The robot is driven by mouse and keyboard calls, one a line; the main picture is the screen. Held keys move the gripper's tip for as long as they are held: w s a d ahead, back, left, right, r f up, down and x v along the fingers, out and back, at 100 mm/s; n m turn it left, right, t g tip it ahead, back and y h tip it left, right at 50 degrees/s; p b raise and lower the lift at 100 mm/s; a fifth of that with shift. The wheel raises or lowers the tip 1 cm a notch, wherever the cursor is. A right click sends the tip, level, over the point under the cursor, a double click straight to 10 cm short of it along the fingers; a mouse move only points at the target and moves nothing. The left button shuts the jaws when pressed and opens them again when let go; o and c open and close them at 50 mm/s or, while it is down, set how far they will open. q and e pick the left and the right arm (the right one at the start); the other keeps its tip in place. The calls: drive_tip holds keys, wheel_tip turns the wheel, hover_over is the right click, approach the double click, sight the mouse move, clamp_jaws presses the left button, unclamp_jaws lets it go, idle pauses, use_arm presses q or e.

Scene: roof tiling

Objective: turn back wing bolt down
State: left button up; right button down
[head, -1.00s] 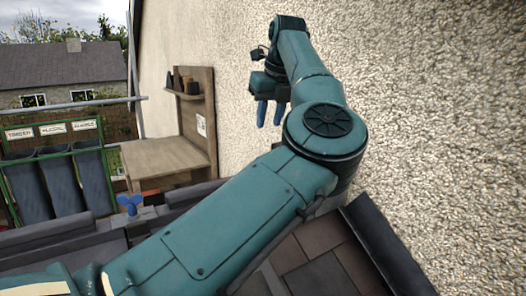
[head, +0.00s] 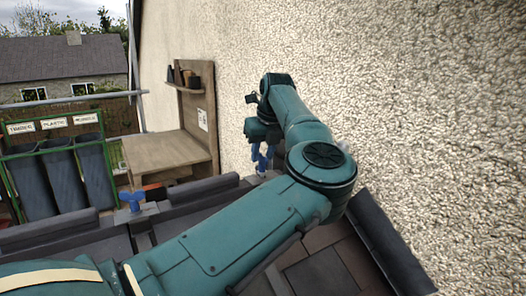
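My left gripper (head: 262,157) is low beside the rough wall, pointing down, with its blue fingers apart. Just below and between its fingertips is a small blue and grey part that looks like the back wing bolt (head: 262,172); the fingers partly hide it, and I cannot tell whether they touch it. Another blue wing bolt (head: 131,201) stands upright on a grey fitting at the left, nearer to me, with its wings spread. My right gripper is not in view.
The pebbled wall (head: 420,110) rises close along the right of my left arm. A wooden bench with a shelf (head: 165,153) stands behind. Dark roof tiles (head: 315,278) lie below the arm. Labelled bins (head: 62,175) stand at the far left.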

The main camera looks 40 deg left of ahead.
use_arm(q)
drive_tip(key=shift+f, duration=0.1)
drive_tip(key=shift+c, duration=0.5)
clamp_jaws()
